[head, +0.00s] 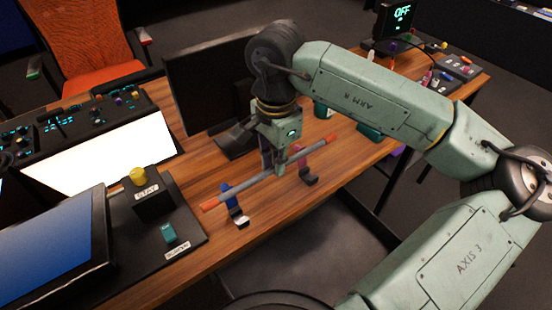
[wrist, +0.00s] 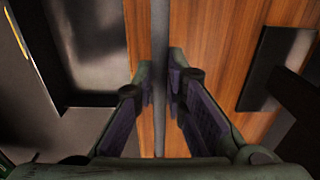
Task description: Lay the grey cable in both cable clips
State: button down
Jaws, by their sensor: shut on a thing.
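The grey cable (head: 255,183) is a straight rod-like length with orange ends, lying slantwise above the wooden desk. My gripper (head: 279,168) is shut on it near its middle; in the wrist view the cable (wrist: 159,50) runs upright between the two fingers (wrist: 160,90). A blue cable clip (head: 228,188) stands by the cable's left part, and a pink cable clip (head: 300,159) by its right part. The cable crosses both clips in the head view. I cannot tell whether it sits inside them or just above.
A dark monitor (head: 205,85) stands behind my gripper. A black panel with a yellow knob (head: 138,176) and a teal switch (head: 168,232) lies to the left. Green containers (head: 369,131) stand right of the clips, partly behind my arm. The desk's front edge is close to the clips.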

jog(key=shift+f+b, duration=0.15)
jog(key=shift+b, duration=0.2)
notch_tip(320, 180, down, 9)
jog(key=b, duration=1)
jog(key=shift+f, duration=0.2)
jog(key=c, duration=1.6)
grip_release()
jog(key=shift+o, duration=0.2)
notch_tip(320, 180, up, 12)
jog(key=shift+r, duration=0.1)
